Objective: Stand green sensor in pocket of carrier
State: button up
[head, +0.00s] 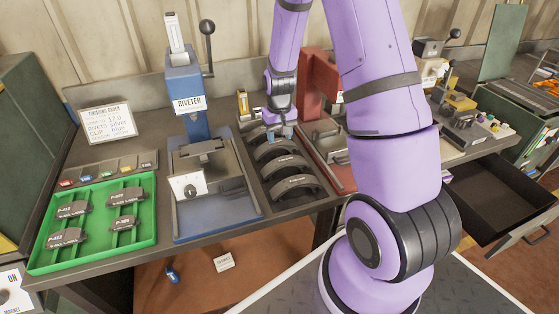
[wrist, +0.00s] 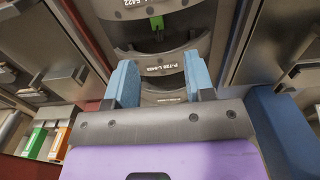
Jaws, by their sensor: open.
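My gripper (wrist: 160,82) is open, its two blue fingers apart above the dark rack of curved brake shoes. In the head view, my gripper (head: 280,130) is over the back end of that rack (head: 262,192). In the wrist view, a labelled shoe (wrist: 174,68) shows between and beyond the fingers; I cannot tell whether they touch it. A small green piece (wrist: 156,22) stands at another shoe, apart from the fingers; it may be the green sensor. I cannot tell which part is the carrier's pocket. The fingers hold no visible sensor.
The blue riveter (head: 188,110) stands left of the rack, a red machine (head: 318,85) right. A green tray (head: 145,232) of labelled parts lies far left, before a strip with small coloured pieces (head: 108,170). Green (wrist: 36,141) and orange (wrist: 59,143) boxes show in the wrist view.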

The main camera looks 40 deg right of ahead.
notch_tip(320, 180, down, 5)
jog(key=shift+f, duration=0.2)
jog(key=shift+w+d+f, duration=0.1)
jog(key=shift+d+f, duration=0.1)
jog(key=shift+f, duration=1.1)
jog(key=shift+w+d+f, duration=0.1)
jog(key=shift+d+f, duration=0.05)
jog(key=shift+f, duration=1.1)
grip_shut()
